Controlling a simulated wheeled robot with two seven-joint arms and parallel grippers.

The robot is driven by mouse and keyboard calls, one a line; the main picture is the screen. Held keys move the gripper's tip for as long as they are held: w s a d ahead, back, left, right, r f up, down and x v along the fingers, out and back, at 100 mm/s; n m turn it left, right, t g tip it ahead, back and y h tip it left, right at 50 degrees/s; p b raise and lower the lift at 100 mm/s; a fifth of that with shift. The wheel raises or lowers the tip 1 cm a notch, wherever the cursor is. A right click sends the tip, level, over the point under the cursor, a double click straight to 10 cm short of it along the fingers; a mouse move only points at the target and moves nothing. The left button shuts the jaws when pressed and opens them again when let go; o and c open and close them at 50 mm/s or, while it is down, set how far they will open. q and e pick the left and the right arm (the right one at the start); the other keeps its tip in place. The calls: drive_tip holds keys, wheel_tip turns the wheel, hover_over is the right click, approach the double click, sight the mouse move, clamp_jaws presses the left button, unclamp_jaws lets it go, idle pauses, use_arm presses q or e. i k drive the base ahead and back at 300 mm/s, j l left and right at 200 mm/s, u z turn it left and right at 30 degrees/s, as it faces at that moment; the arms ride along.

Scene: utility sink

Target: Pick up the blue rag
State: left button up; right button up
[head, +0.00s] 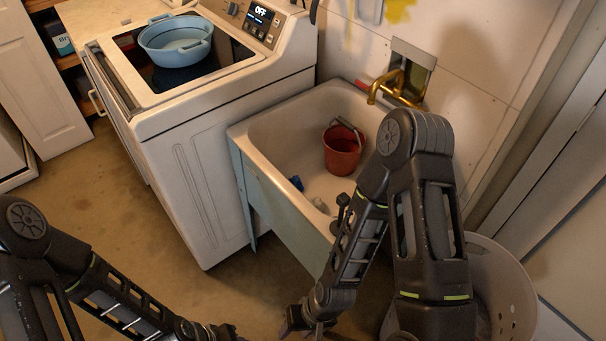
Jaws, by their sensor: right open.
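A small dark blue thing (297,183), which looks like the blue rag, lies on the floor of the utility sink (285,125) near its left wall. It is too small to make out its folds. My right gripper (303,328) is low at the bottom edge of the picture, outside and below the sink's front, apart from the rag. It is open, and I see nothing between its fingers. My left gripper (222,333) is at the bottom edge, left of the right one and partly cut off. Its jaws do not show clearly.
A red bucket (342,150) stands in the sink under the brass faucet (385,88). A small greyish thing (320,205) lies near the rag. A washing machine (205,130) with a blue basin (175,42) is left of the sink. A pale perforated basket (505,285) stands at right.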

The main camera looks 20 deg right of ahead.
sight(295, 180)
drive_tip(key=l+z, duration=0.3)
drive_tip(key=l, duration=0.2)
drive_tip(key=z, duration=1.85)
drive_tip(key=k+j, duration=0.1)
drive_tip(key=j, duration=0.45)
drive_tip(key=k+j, duration=0.1)
drive_tip(key=j, duration=0.5)
drive_tip(key=k+u, duration=0.45)
drive_tip(key=u, duration=0.15)
drive_tip(key=l+u, duration=0.1)
drive_tip(key=i+z, duration=0.35)
drive_tip(key=i+j+z, duration=0.15)
drive_tip(key=z, duration=0.2)
drive_tip(key=i+j, duration=0.05)
drive_tip(key=i, duration=0.05)
